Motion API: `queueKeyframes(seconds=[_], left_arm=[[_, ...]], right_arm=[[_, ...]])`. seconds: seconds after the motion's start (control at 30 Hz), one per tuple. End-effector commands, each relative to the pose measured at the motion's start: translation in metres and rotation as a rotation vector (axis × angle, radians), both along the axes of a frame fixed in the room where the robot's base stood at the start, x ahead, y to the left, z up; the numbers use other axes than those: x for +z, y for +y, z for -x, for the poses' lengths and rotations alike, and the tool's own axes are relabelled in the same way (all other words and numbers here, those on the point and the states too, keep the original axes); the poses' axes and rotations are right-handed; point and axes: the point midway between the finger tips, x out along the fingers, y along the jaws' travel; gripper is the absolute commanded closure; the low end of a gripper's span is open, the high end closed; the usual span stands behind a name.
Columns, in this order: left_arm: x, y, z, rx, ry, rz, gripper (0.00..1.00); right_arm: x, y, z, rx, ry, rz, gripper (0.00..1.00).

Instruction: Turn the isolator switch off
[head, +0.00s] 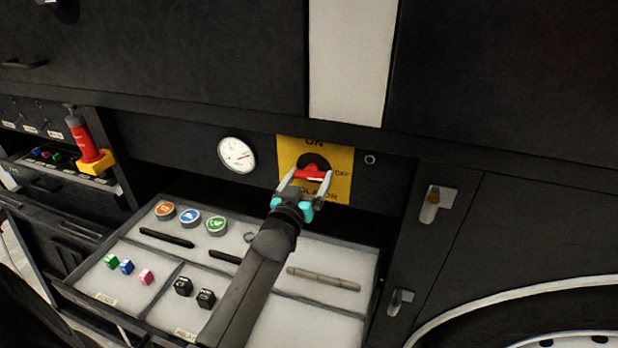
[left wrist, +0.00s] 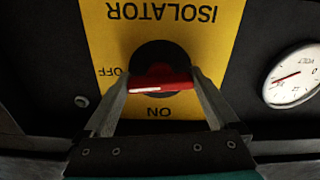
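The isolator switch is a red handle (head: 311,173) on a black round base, on a yellow plate (head: 341,160) with ON at the top and OFF at the right. In the left wrist view the plate appears upside down, and the handle (left wrist: 161,84) lies nearly level, with a pale strip on its OFF-side half. My left gripper (head: 308,176) reaches up to the plate. Its fingers (left wrist: 161,88) sit at the two ends of the handle, seemingly touching, with no clear gap. My right gripper is not in view.
A white gauge (head: 237,155) is left of the plate. Below is an open tray (head: 330,322) with round badges, small cubes and dark bars. A red cylinder (head: 84,140) on a yellow base stands at left. Cabinet latches (head: 433,204) are at right.

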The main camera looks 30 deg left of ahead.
Motion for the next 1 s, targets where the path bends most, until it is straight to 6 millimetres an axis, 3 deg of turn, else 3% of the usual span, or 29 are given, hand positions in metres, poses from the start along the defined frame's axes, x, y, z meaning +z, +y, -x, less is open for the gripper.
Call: queueKeyframes(seconds=[0.07,0.4,0.97,1.0], left_arm=[[-0.0001,-0.0003,0.0001,-0.001,0.000,0.000,0.22],[-0.0002,-0.0005,0.0002,-0.001,0.000,0.000,0.61],[-0.0004,0.0000,0.0001,0.000,0.032,-0.134,0.62],[-0.0004,0.0001,0.0001,0.000,0.032,-0.135,0.04]], right_arm=[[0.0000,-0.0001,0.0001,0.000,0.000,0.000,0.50],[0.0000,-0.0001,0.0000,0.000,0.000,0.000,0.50],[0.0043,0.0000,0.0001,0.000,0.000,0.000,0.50],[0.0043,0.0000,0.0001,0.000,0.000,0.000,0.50]])
